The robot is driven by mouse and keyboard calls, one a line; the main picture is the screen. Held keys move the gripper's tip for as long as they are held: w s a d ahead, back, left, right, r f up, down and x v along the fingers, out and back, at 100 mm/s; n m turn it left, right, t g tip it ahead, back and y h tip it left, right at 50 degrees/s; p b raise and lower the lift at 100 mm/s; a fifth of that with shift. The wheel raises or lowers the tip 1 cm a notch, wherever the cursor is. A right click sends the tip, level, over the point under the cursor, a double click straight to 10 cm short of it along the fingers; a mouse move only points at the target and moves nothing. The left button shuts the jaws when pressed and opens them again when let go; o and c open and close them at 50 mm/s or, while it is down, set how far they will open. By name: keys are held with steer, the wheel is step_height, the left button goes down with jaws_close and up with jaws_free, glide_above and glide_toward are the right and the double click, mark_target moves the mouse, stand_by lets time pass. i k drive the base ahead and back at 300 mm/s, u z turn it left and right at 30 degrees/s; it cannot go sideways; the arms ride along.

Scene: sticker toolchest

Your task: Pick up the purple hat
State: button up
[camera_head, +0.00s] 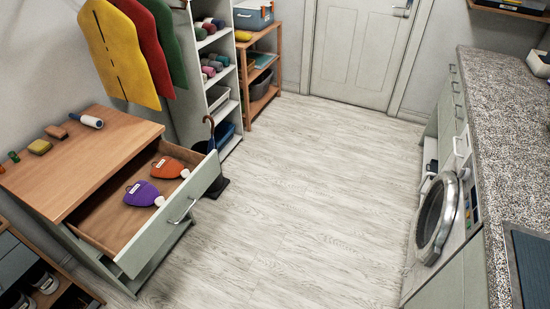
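The purple hat (143,194) lies in the open top drawer (126,224) of a wooden-topped chest at the left. It has a small white label and a pale tip at its right end. An orange hat (169,168) of similar shape lies behind it in the same drawer, close by. The drawer is pulled out toward the right, and its front panel with a metal handle stands clear. My gripper is not in view, so its state does not show.
On the chest top (92,160) lie a lint roller (87,120), a brush (56,132) and small items. Coats hang behind. An umbrella stand (215,180) is beside the drawer. The floor (300,190) is clear. A counter (500,130) with a washing machine (437,215) runs along the right.

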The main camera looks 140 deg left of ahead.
mark_target(142, 194)
steer(key=z, duration=1.25)
steer(key=k, duration=2.45)
steer(key=z, duration=1.8)
